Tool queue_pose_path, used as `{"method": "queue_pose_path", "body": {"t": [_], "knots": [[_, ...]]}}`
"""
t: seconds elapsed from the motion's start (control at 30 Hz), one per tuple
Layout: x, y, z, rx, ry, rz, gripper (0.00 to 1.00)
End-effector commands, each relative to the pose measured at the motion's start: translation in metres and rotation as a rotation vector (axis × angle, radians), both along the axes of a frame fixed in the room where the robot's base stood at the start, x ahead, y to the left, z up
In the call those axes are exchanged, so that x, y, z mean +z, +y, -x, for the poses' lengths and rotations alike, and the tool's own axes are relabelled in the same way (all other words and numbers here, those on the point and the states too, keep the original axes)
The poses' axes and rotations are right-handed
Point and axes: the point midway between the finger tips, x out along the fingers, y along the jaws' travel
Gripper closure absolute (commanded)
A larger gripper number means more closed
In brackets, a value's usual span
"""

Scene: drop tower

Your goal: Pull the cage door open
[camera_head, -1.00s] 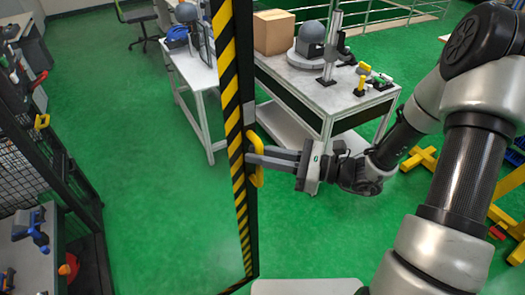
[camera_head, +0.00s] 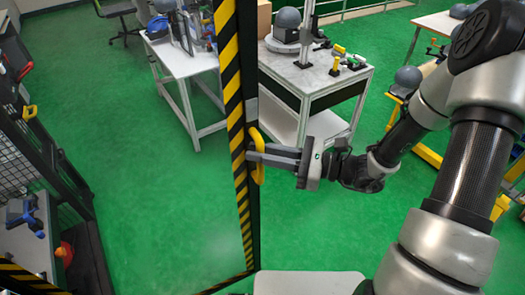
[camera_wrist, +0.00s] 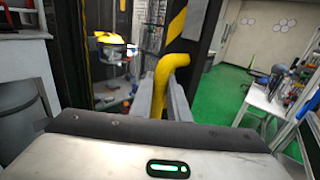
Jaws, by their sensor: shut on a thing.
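The cage door (camera_head: 237,100) is a tall clear panel with a black and yellow striped edge, standing upright in the middle of the head view. Its yellow handle (camera_head: 257,156) is on the striped edge. My gripper (camera_head: 262,155) reaches it from the right and is shut on the handle. In the wrist view the yellow handle (camera_wrist: 163,80) runs between the two grey fingers of my gripper (camera_wrist: 165,98). The part of the handle between the fingers is partly hidden.
A dark mesh rack (camera_head: 40,150) with tools stands at the left. A white table (camera_head: 190,65) shows behind the door. A grey cart (camera_head: 315,80) with a domed device stands behind my arm. A yellow stand (camera_head: 425,150) is at the right. Green floor is open between them.

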Motion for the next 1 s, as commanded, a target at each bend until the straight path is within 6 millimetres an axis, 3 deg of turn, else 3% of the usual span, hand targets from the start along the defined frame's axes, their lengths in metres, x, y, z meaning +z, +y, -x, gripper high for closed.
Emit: {"method": "queue_pose_path", "body": {"t": [0.37,0.4,0.43,0.87,1.0], "knots": [[0.001,0.003,0.003,0.010,0.000,-0.003,1.00],[0.001,0.003,0.003,0.010,0.000,-0.003,0.81],[0.001,0.003,0.003,0.010,0.000,-0.003,0.77],[0.000,0.000,0.001,0.002,0.000,-0.001,0.77],[0.000,-0.011,0.002,-0.001,-0.001,0.000,0.77]]}}
